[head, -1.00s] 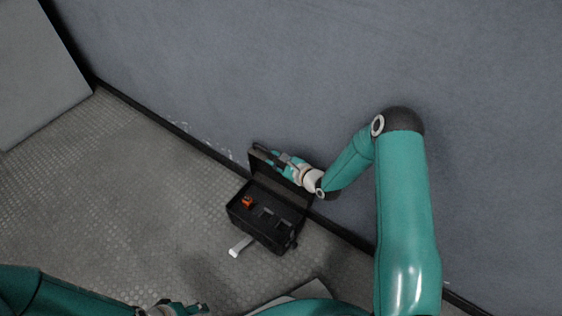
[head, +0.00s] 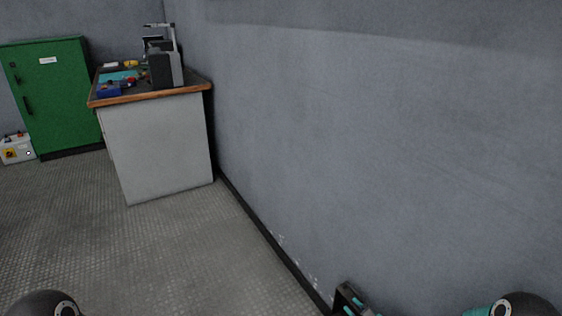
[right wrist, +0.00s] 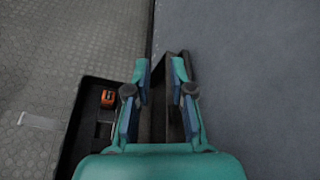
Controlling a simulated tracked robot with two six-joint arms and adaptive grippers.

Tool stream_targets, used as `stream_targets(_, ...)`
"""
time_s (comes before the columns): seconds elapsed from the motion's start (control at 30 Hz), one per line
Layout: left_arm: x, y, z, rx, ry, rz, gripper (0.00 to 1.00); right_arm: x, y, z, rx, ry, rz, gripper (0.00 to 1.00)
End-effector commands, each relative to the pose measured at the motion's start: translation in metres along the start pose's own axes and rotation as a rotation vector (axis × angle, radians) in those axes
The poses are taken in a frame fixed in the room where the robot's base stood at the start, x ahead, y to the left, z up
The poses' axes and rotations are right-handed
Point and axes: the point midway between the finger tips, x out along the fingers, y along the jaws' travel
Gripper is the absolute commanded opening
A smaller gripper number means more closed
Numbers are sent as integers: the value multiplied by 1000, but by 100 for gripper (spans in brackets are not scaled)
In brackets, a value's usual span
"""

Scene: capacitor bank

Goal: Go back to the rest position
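In the head view my right gripper (head: 355,300) shows only in part at the bottom edge, beside a dark edge of the black case. In the right wrist view its two fingers (right wrist: 160,70) stand apart with a gap between them, and nothing is seen held there. The raised lid of the black case (right wrist: 158,125) lies below and between the fingers; I cannot tell whether they touch it. My left gripper is out of view; only a dark joint of my left arm shows at the bottom left of the head view.
The open case (right wrist: 85,130) holds an orange item (right wrist: 108,98). A light handle-like piece (right wrist: 40,121) lies beside it. A grey bench (head: 160,150) with tools stands by the wall (head: 380,150); a green cabinet (head: 62,110) is behind. The floor (head: 190,245) before the bench is clear.

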Motion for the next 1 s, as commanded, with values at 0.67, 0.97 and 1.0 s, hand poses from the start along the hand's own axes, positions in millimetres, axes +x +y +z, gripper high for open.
stream_targets(0.67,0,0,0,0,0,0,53,-138,231,-40,-1148,151,933,23)
stream_targets(0.97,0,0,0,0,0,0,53,-184,255,-52,-1538,-127,1200,23)
stream_targets(1.0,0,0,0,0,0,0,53,-186,256,-52,-1585,-169,1217,23)
